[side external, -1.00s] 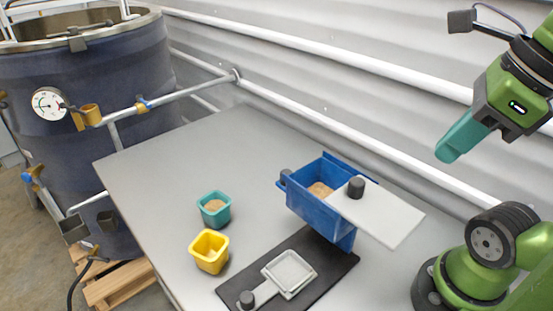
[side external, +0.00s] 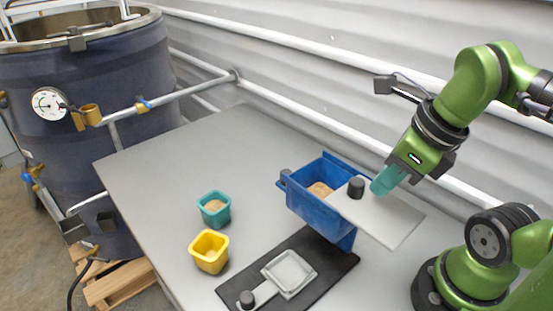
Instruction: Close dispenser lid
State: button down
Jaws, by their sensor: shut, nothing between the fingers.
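The blue dispenser (side external: 318,213) stands on a dark base plate, with tan substrate (side external: 320,190) showing in its open top. Its white lid (side external: 392,222) is slid out to the right, so only the right part of the opening is covered. A black knob (side external: 356,187) stands up on the lid's left end. My gripper (side external: 377,190) has teal fingers that are shut and empty. In the picture its tips are just right of the knob, over the lid. I cannot tell whether they touch the knob or the lid.
A teal cup (side external: 214,217) with substrate and a yellow cup (side external: 209,260) stand left of the dispenser. A white square scoop or slide (side external: 289,271) lies on the dark plate (side external: 322,288) in front. The table's left side is clear. A pipe rail and wall run behind.

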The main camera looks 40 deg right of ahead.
jog(key=shift+w+a, duration=0.1)
jog(key=shift+w, duration=0.2)
jog(key=w, duration=1)
jog(key=shift+d, duration=0.2)
jog(key=shift+s+f, duration=0.1)
